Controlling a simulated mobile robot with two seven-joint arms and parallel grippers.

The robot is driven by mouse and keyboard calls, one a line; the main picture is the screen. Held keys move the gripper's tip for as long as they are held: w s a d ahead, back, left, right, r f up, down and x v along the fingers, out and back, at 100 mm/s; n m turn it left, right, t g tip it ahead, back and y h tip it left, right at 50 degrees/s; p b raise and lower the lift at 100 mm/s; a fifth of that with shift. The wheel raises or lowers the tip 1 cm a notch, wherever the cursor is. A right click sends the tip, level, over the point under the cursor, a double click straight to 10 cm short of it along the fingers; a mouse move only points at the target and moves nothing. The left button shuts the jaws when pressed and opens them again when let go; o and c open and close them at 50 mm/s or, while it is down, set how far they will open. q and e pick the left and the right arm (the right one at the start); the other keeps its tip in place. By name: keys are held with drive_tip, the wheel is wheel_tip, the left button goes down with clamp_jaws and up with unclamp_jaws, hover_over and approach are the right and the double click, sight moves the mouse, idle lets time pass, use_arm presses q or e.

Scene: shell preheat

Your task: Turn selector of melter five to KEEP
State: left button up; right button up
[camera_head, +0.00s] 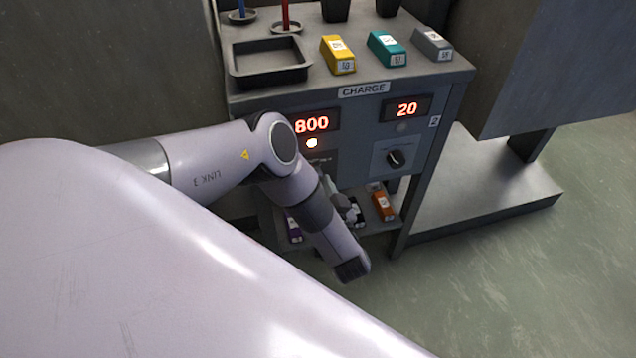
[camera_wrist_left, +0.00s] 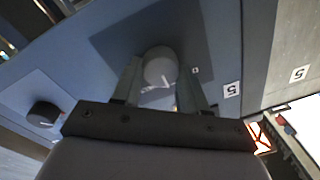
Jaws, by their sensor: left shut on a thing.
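The left wrist view shows a round dark grey selector knob (camera_wrist_left: 160,72) with a pale pointer mark, on a blue-grey panel plate. My left gripper (camera_wrist_left: 162,88) has one finger on each side of the knob and is shut on it. A white label with a 5 (camera_wrist_left: 231,90) sits beside the plate. In the head view my left forearm and wrist cover the left part of the front panel, so this knob is hidden there. The pointer's setting cannot be read. My right gripper is not in view.
A second black knob (camera_head: 395,158) on the panel's right is free. Displays read 800 (camera_head: 311,123) and 20 (camera_head: 406,109), with a lit lamp (camera_head: 312,143) below. Yellow (camera_head: 338,55), teal (camera_head: 386,49) and grey (camera_head: 432,44) blocks and a black tray (camera_head: 269,78) stand on top.

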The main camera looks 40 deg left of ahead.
use_arm(q)
drive_tip(key=shift+f, duration=0.1)
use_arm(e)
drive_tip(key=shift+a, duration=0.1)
use_arm(q)
drive_tip(key=o, duration=1.1)
drive_tip(key=shift+c, duration=0.2)
drive_tip(key=p+v, duration=0.2)
drive_tip(key=v, duration=0.5)
drive_tip(key=shift+p, duration=0.4)
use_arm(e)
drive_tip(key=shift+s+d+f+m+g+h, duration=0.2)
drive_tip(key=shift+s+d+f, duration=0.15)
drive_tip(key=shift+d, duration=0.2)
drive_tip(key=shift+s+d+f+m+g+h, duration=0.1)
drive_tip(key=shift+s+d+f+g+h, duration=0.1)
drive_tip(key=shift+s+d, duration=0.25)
use_arm(q)
drive_tip(key=shift+s+d, duration=0.1)
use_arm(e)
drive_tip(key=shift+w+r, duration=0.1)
